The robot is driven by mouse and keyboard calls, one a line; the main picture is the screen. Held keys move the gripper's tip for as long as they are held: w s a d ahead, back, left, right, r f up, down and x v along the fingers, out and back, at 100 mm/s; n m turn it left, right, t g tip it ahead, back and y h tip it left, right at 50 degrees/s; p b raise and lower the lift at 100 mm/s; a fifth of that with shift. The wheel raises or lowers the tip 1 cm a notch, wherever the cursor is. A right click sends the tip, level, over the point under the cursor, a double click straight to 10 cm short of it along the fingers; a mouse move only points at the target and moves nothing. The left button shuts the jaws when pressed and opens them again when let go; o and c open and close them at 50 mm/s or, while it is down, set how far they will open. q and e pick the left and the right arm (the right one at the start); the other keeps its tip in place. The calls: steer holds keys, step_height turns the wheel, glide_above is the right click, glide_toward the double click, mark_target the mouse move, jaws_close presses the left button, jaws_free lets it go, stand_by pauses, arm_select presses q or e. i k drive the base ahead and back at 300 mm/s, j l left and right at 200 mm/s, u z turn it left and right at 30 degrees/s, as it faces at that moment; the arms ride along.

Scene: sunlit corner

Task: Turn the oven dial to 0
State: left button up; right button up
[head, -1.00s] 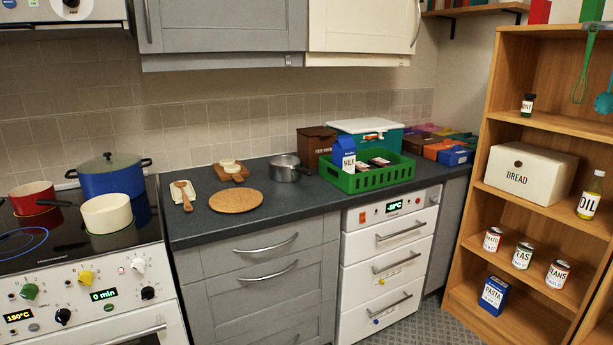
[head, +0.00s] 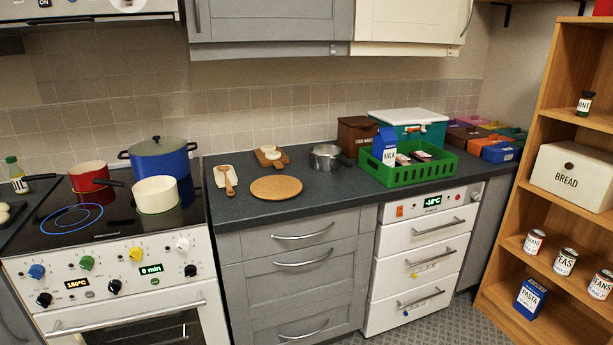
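The white oven (head: 120,322) stands at the left under a black cooktop. Its front panel carries several dials: blue (head: 37,271), green (head: 87,262), yellow (head: 136,254), white (head: 183,244) and black ones (head: 115,286). A small orange display (head: 77,284) reads about 150 °C, and a green display (head: 151,269) reads 0 min. The tick marks around the dials are too small to read, and I cannot tell which dial is the oven's. Neither of my grippers shows in the head view.
The cooktop (head: 70,225) holds a red pan (head: 88,177), a cream pot (head: 156,194) and a blue pot (head: 160,162). The grey counter (head: 330,195) holds a cork mat (head: 276,188) and a green crate (head: 408,172). A wooden shelf (head: 545,130) stands at the right.

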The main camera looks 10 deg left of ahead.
mark_target(43, 300)
steer(key=u, duration=1.35)
